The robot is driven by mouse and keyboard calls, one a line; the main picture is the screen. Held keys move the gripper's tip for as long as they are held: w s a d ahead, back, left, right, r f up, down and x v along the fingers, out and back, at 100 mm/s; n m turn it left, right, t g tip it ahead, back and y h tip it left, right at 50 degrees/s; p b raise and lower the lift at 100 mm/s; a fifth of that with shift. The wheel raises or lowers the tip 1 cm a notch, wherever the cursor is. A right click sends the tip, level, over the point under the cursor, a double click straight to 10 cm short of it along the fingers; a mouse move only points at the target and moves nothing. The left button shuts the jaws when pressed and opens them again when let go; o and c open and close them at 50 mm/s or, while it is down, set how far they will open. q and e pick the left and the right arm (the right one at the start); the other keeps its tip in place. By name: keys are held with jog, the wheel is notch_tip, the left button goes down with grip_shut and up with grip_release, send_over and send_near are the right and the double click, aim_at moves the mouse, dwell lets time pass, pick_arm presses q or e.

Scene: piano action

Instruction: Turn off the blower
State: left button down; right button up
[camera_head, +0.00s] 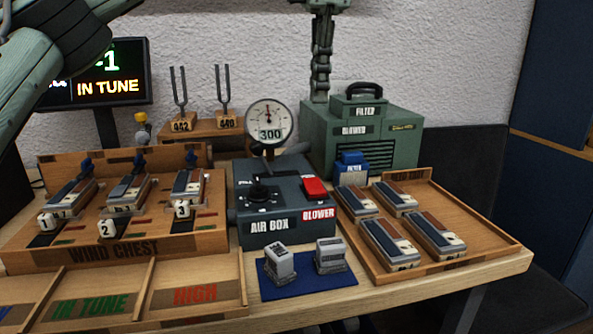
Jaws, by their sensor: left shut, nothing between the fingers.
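The blower (378,148) is a green box with a vent, a "BLOWER" label and a black handle on its filter cap. It stands at the back right of the bench. The dark air box (270,203) is in front of it to the left. A red switch (315,187) sits on its right side, above a red "BLOWER" label; I cannot tell its setting. My left gripper (320,92) points down from the top edge, shut and seen side-on. Its tips overlap the blower's upper left corner, apart from the red switch.
A round gauge (269,120) reading 300 rises behind the air box's black knob (260,192). The wind chest (130,247) is on the left, with a sorting tray in front. A wooden tray (487,237) holds several reed blocks. Two grey weights stand on a blue mat (305,287).

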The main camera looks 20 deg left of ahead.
aim_at(313, 180)
pick_arm(q)
jog(key=shift+w+a+r+n, duration=0.1)
jog(key=shift+w+r+n, duration=0.1)
jog(key=shift+n, duration=0.4)
pick_arm(e)
jog(key=shift+w+r, duration=0.1)
jog(key=shift+r, duration=0.15)
pick_arm(q)
jog(key=shift+f, duration=0.1)
